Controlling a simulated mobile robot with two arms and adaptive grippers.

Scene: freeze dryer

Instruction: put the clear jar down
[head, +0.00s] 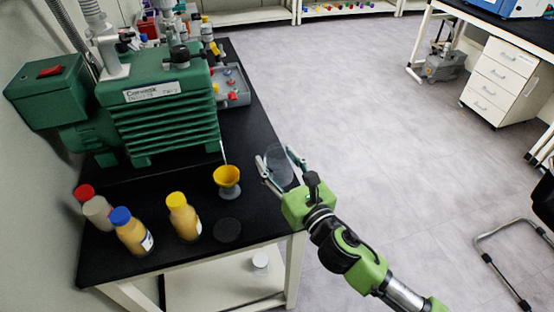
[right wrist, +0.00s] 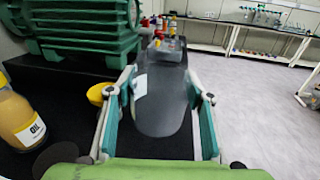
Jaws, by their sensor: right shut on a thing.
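The clear jar (head: 279,166) is see-through and sits between the fingers of my right gripper (head: 279,164), at the right edge of the black bench top (head: 255,120). In the right wrist view the jar (right wrist: 160,108) fills the space between the two fingers as a grey, rounded shape. My right gripper (right wrist: 160,115) is shut on it. I cannot tell whether the jar's base touches the bench or is above it. My left gripper is not in view.
A yellow funnel (head: 227,178) stands just left of the jar. A dark round disc (head: 227,230) lies nearer the front. Several capped bottles, one yellow-capped (head: 183,217), stand at the front left. A green pump (head: 160,110) fills the back left. Open floor lies right.

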